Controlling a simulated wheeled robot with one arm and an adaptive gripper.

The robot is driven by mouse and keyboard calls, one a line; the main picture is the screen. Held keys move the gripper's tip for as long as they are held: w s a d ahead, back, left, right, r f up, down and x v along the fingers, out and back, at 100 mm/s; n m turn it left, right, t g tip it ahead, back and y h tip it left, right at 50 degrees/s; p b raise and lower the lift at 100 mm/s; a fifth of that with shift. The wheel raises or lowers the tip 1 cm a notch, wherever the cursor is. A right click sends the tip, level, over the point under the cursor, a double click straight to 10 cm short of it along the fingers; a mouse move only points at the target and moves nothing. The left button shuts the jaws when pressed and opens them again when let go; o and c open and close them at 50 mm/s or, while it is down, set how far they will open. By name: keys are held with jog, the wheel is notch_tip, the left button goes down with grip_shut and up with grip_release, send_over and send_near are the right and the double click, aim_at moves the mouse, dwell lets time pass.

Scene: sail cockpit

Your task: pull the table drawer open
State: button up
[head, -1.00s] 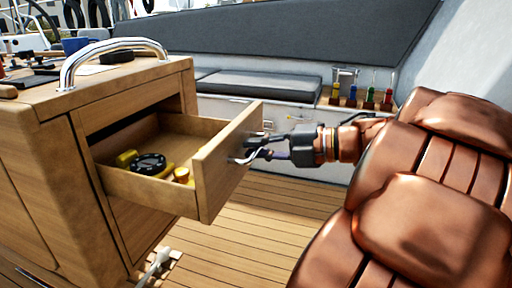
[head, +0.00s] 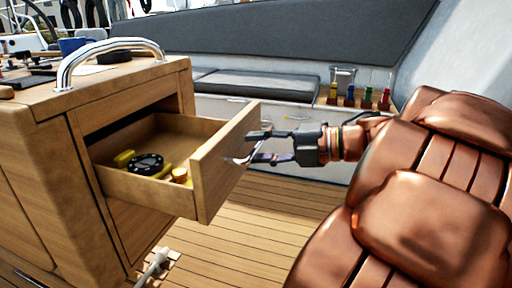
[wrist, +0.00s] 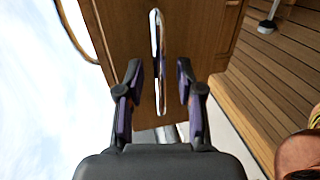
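The table drawer (head: 140,188) is pulled well out of the wooden table (head: 50,140). Inside it lie a dark round dial on a yellow body (head: 146,163) and a small yellow item (head: 179,175). The drawer front carries a metal handle (head: 238,159), which shows as a long shiny bar in the wrist view (wrist: 157,60). My gripper (head: 262,147) is open at the drawer front. In the wrist view its two fingers (wrist: 157,92) stand apart on either side of the handle, with gaps to it.
A metal rail (head: 110,55) and a blue mug (head: 75,45) are on the table top. A grey cushioned bench (head: 262,84) and several coloured bottles (head: 358,97) stand behind.

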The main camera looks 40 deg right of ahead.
jog(key=v, duration=1.1)
jog(key=shift+w, duration=0.15)
dwell(0.3)
jog(key=w+d+r+m+t+h+p, duration=0.1)
jog(key=w+d+r+m+h+p, duration=0.2)
jog(key=w+r+m+h+p, duration=0.35)
jog(key=w+d+r+m+t+h+p, duration=0.1)
jog(key=w+d+r+m+h+p, duration=0.25)
jog(key=w+r+p, duration=0.6)
jog(key=w+d+r+m+t+h+p, duration=0.15)
jog(key=w+r+m+h+p, duration=0.35)
jog(key=r, duration=0.5)
jog(key=s+a+f+m+g+y+p, duration=0.2)
jog(key=s+a+f+m+g+p, duration=0.5)
jog(key=a+f+m+g+p, duration=0.45)
jog(key=s+a+n+g+y+p, duration=0.2)
jog(key=s+a+g+y+p, duration=0.3)
jog(key=s+a, duration=1.4)
jog(key=s+g+p, duration=0.2)
jog(key=p, duration=0.2)
jog(key=shift+p, duration=0.3)
